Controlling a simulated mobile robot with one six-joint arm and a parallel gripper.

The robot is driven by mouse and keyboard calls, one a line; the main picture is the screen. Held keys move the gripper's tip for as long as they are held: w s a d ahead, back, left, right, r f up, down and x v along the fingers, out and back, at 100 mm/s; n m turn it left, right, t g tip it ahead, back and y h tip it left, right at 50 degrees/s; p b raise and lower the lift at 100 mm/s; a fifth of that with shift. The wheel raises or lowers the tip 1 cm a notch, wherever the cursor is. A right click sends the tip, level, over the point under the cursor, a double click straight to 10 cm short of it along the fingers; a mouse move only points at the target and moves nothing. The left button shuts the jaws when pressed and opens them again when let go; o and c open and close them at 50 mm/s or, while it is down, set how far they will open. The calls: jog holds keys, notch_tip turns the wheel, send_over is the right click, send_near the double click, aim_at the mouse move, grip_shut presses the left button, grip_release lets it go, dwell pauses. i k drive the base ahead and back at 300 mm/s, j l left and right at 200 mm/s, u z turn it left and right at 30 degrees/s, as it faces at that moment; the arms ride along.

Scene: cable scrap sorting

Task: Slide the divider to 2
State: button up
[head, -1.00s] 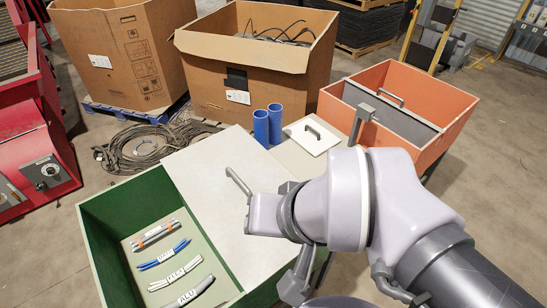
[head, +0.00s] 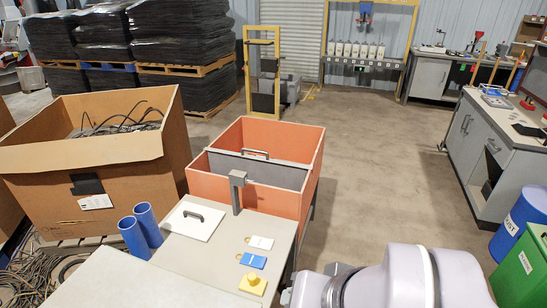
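The divider (head: 262,170) is a grey upright panel across the inside of an orange bin (head: 300,200). It stands nearer the bin's front-left wall than its far wall, and a dark bar handle (head: 255,153) shows at its top edge. A grey post with a block head (head: 237,190) stands at the bin's near side. No position numbers on the bin are readable. My gripper is at the bottom edge, right of the table, largely cut off and hidden by my pale wrist; its fingers do not show clearly. It is well apart from the divider.
Two blue tubes (head: 140,232) stand left. A cardboard box (head: 90,165) is beyond them. Floor right of the bin is clear.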

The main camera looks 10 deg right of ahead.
aim_at(289, 175)
jog(key=i+l+u, duration=0.3)
jog(key=i+l, duration=0.25)
jog(key=i+l+u, duration=0.35)
jog(key=i+l, duration=0.2)
jog(key=l, duration=0.15)
jog(key=i+l+u, duration=0.15)
jog(key=l, duration=0.25)
jog(key=i+l+u, duration=0.15)
jog(key=i+l, duration=0.15)
jog(key=i+l+u, duration=0.2)
jog(key=l, duration=0.35)
jog(key=i+l+u, duration=0.15)
jog(key=l, duration=0.3)
